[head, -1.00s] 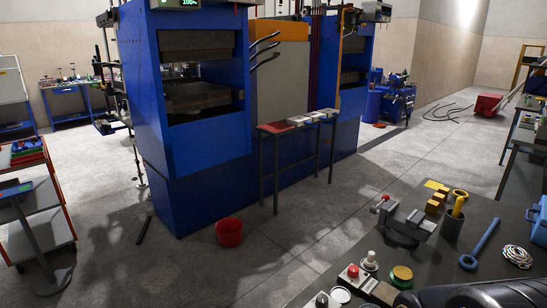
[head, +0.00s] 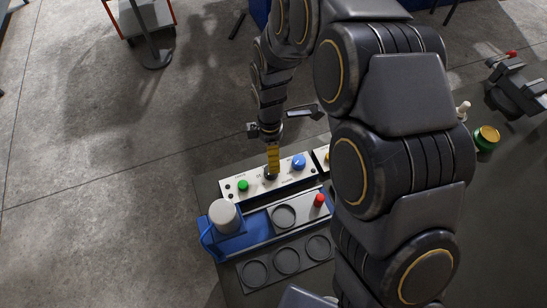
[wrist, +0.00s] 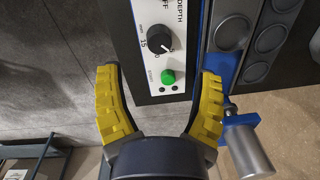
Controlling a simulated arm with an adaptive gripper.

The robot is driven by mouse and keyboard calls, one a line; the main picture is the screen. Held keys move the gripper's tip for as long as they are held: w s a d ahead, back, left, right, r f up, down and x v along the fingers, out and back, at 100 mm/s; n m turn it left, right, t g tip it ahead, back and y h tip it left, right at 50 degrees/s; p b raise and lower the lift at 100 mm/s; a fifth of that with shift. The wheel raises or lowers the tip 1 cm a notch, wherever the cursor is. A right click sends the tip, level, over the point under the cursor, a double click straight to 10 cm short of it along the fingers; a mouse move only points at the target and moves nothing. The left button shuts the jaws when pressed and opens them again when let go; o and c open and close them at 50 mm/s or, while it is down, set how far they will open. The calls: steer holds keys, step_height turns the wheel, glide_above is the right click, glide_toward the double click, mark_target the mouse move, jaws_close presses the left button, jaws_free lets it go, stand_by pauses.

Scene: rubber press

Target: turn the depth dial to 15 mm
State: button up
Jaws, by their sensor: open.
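The depth dial is a round black knob (wrist: 160,38) on a white control panel (wrist: 138,15), beside the printed word DEPTH in the wrist view. A "15" is printed at its left. Its white mark appears to point to the lower right in that view, not at the 15. My gripper (wrist: 159,72) is open with its yellow fingers apart and nothing between them; the knob is beyond the fingertips. In the head view my gripper (head: 272,160) hangs just above the black knob (head: 270,177); whether it touches is hard to tell there.
A green button (wrist: 168,77) sits close to the dial, between my fingers in the wrist view. A blue knob (head: 298,162) is on the dial's other side. A grey cylinder (head: 224,216) on a blue fixture, a red knob (head: 319,200) and a tray with round recesses (head: 268,287) stand nearby.

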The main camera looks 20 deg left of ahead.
steer(key=f, duration=0.8)
steer(key=shift+s, duration=0.2)
steer(key=c, duration=1.1)
